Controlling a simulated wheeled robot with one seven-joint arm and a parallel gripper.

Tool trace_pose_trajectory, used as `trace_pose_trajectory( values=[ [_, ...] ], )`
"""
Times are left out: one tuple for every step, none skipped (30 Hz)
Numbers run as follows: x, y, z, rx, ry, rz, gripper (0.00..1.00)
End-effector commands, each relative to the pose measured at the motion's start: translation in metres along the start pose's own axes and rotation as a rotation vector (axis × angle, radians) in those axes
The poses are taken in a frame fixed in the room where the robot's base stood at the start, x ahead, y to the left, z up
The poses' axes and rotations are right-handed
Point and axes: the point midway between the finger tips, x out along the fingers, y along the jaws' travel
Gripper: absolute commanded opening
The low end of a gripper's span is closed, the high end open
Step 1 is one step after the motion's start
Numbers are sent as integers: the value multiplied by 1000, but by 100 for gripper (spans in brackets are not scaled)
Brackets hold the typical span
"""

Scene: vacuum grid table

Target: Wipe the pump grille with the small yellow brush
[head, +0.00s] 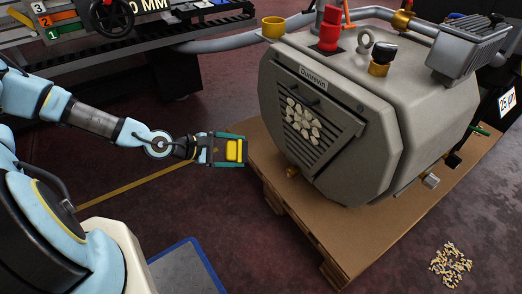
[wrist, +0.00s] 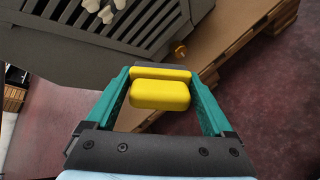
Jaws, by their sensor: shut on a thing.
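The small yellow brush (head: 234,150) is held between the green fingers of my gripper (head: 241,150). In the wrist view the yellow brush (wrist: 160,95) sits between both fingertips of my gripper (wrist: 161,85), with a dark strip at its far side. The pump grille (head: 308,128) is a dark slatted panel on the front of the grey pump (head: 405,105). A clump of pale lumps (head: 303,120) covers its upper middle. The grille (wrist: 150,22) shows at the top of the wrist view, beyond the brush. The brush is to the left of the grille and apart from it.
The pump stands on a brown pallet (head: 259,160), whose edge is near my gripper. A brass fitting (head: 292,172) sticks out below the grille. A pile of small bits (head: 450,265) lies on the floor at right. Open floor (head: 250,230) lies below my gripper.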

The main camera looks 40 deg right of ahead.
Motion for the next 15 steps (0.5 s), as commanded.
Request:
trace_pose_trajectory(
  values=[
    [18, -7, -6, -7, -25, 46, 42],
    [24, -3, -3, -11, -39, 76, 42],
    [31, 1, -1, -19, -55, 113, 42],
    [35, 4, 1, -21, -68, 141, 42],
    [40, 7, 4, -24, -82, 168, 42],
    [46, 12, 7, -29, -97, 202, 42],
    [49, 15, 9, -30, -110, 227, 42],
    [52, 18, 11, -31, -121, 250, 42],
    [56, 23, 14, -34, -136, 281, 42],
    [58, 26, 16, -34, -146, 302, 42],
    [60, 30, 19, -34, -157, 322, 42],
    [62, 34, 22, -36, -169, 346, 42],
    [64, 37, 24, -35, -179, 362, 42],
    [64, 40, 26, -35, -187, 376, 42],
    [64, 44, 30, -36, -197, 393, 42]
  ],
)
